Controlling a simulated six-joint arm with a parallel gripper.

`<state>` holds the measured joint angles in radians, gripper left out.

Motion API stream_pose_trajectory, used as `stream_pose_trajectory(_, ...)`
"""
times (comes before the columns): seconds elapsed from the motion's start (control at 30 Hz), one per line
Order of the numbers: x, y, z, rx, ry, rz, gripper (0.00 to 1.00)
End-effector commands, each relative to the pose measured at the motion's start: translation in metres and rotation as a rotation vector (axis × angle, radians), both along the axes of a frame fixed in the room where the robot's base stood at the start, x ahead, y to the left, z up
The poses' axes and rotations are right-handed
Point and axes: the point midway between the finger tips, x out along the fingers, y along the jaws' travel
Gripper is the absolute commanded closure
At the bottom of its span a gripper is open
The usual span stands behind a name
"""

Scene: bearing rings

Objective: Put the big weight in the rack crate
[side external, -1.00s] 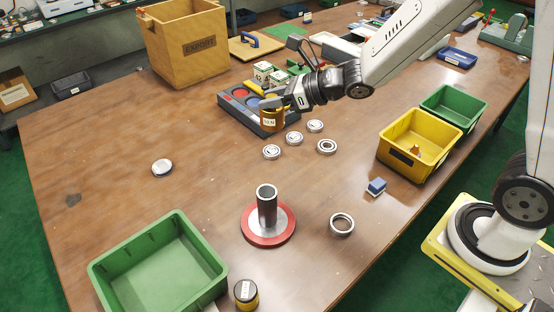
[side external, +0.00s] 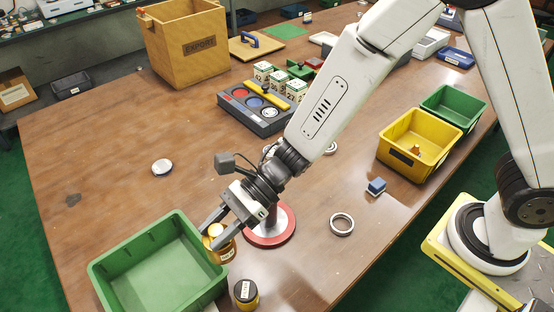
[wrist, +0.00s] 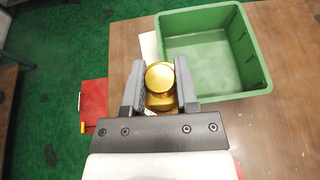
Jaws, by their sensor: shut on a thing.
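The big weight is a brass-gold cylinder (side external: 222,252) with a white label. My gripper (side external: 217,238) is shut on it, and the weight is upright or nearly so. In the wrist view the weight's round gold top (wrist: 160,76) sits between the two grey jaws (wrist: 160,88). A large open green crate (side external: 133,258) stands at the table's front left and looks empty. The weight shows at the crate's right rim in the side view and beside its corner in the wrist view. I cannot tell its exact height. No rack name is readable on the crate.
A dark-topped yellow pot (side external: 246,294) stands just right of the crate. A red round base (side external: 270,238) with a post is partly behind my gripper. A metal ring (side external: 341,224) lies to its right. A tan EXPORT crate (side external: 185,50) and a grey tray (side external: 256,115) stand farther back.

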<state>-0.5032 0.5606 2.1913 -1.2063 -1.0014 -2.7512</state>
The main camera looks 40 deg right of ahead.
Motion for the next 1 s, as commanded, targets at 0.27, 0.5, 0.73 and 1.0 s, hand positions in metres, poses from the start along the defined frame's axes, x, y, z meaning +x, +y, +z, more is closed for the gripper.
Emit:
stream_pose_trajectory(0.27, -0.01, 0.01, -0.002, 0.009, 0.0, 0.048, 1.0)
stream_pose_trajectory(0.5, -0.006, 0.013, -0.004, 0.009, 0.0, 0.048, 1.0)
stream_pose_trajectory(0.73, 0.01, 0.026, -0.014, 0.008, 0.001, 0.047, 1.0)
stream_pose_trajectory(1.0, 0.034, 0.045, -0.027, 0.009, 0.0, 0.046, 1.0)
